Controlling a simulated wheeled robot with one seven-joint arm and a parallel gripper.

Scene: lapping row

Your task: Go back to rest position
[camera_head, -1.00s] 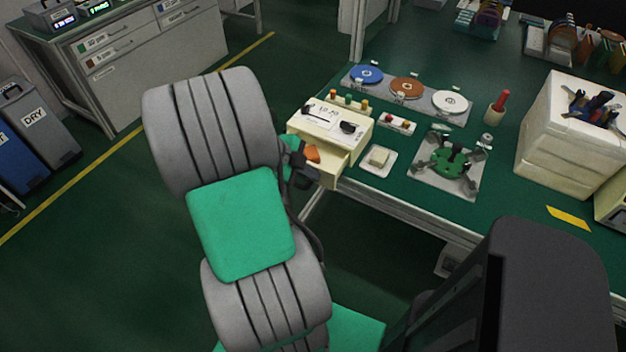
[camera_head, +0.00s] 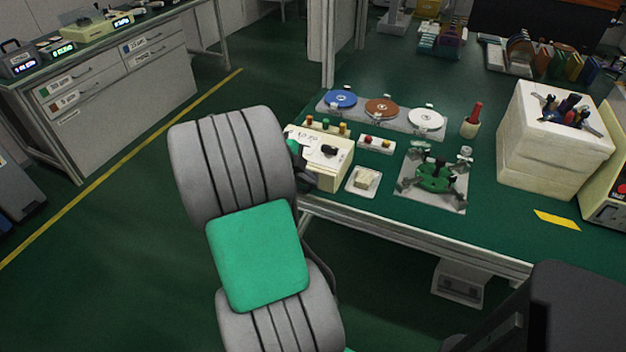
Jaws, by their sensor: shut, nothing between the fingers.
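My arm stands in the left middle of the view, its grey links joined by a green pad. My gripper (camera_head: 306,178) shows as a small dark shape past the arm's right side, at the left edge of the cream box (camera_head: 335,172). It is shut and appears empty; its fingertips are mostly hidden by the arm. I cannot tell whether it touches the box. The box's drawer front is partly hidden behind my arm and gripper.
The green bench (camera_head: 480,215) holds a tray with blue, brown and white discs (camera_head: 381,108), a green fixture on a plate (camera_head: 436,178), a small white dish (camera_head: 364,181) and a foam block (camera_head: 550,150). Open floor (camera_head: 110,270) lies left of my arm.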

